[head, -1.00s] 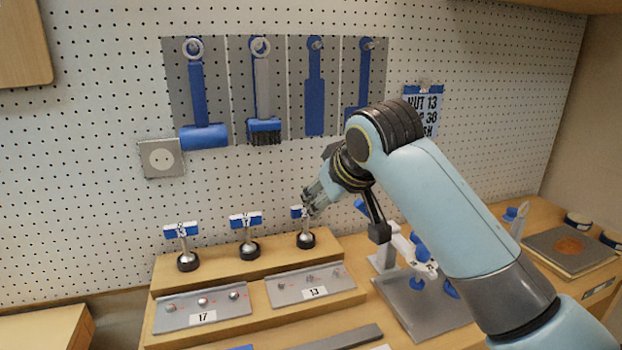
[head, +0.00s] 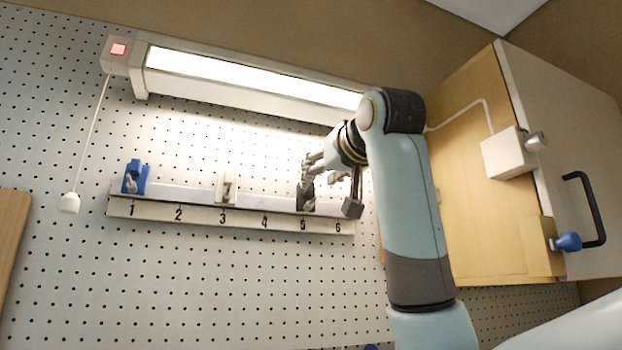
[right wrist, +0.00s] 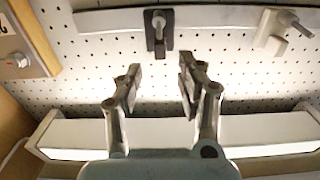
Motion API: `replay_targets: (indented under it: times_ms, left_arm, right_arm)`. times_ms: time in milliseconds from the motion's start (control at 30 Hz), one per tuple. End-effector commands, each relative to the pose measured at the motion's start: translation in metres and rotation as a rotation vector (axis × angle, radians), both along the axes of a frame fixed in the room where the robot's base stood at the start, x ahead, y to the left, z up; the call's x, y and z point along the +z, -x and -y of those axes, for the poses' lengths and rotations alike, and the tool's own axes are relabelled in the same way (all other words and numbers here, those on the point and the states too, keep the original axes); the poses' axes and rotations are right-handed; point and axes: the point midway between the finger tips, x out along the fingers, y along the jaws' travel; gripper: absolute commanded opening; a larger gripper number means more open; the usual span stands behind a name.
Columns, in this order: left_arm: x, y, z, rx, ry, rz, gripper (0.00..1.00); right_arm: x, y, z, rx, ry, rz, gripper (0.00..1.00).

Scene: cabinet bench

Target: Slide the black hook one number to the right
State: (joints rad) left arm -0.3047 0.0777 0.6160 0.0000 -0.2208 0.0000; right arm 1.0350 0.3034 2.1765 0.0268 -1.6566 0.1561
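The numbered rail (head: 190,216) is fixed to the pegboard and carries the numbers 1 to 6. The black hook (head: 306,204) sits on it above number 5, partly hidden by my right gripper (head: 308,178). In the right wrist view the black hook (right wrist: 158,32) is on the rail (right wrist: 215,17), beyond my fingertips. My right gripper (right wrist: 160,68) is open and empty there. Its two fingers are on either side of the hook's line, and a gap to the hook shows. My left gripper is not in view.
A white hook (head: 227,187) is above number 3 and a blue hook (head: 134,178) above number 1. Number 6 has no hook visible. A lit lamp (head: 250,80) hangs above the rail. A wooden cabinet (head: 480,190) with an open door stands to the right.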

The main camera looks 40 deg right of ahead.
Motion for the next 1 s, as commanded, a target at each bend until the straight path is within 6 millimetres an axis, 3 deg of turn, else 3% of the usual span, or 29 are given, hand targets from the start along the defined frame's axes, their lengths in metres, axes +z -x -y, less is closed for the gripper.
replay_targets:
  times_ms: [100,300,667,933,1000]
  left_arm:
    - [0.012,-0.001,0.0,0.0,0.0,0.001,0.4]
    - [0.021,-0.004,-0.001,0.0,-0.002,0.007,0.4]
    - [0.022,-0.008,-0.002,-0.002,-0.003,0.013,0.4]
    - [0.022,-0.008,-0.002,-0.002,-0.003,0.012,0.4]
    - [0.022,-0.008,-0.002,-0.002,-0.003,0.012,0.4]
  right_arm:
    - [0.002,-0.023,0.006,0.0,-0.001,-0.004,0.38]
    - [0.001,-0.046,0.011,0.0,0.0,-0.002,0.38]
    - [0.0,-0.052,0.012,0.001,0.0,0.0,0.38]
    - [0.0,-0.052,0.012,0.001,0.0,0.0,0.03]
    - [0.0,-0.052,0.012,0.001,0.0,0.0,0.0]
